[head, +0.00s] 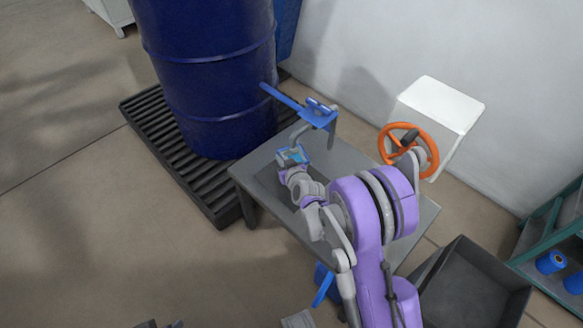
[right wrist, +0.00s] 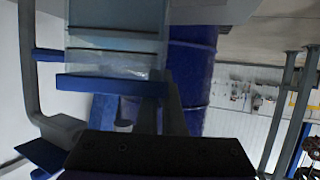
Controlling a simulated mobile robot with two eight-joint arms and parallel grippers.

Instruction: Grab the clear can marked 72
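My right gripper (head: 292,156) is at the end of the purple arm, above the far part of the grey table. A small teal and yellowish thing shows at its tip; I cannot tell whether it is held or just behind. In the right wrist view a see-through, pale, ridged thing (right wrist: 115,45) is close in front of the gripper, above a blue bar (right wrist: 112,85). It may be the clear can, but no number 72 is legible. The right fingers are not clear enough to tell open from shut. Small dark parts at the head view's bottom edge may be my left gripper.
The grey table (head: 262,163) carries a blue and grey fixture (head: 316,114). A blue drum (head: 205,75) stands on a black slatted pallet (head: 165,145). A white box (head: 440,105) with an orange handwheel (head: 385,146) is by the wall. A dark bin (head: 480,285) stands at lower right.

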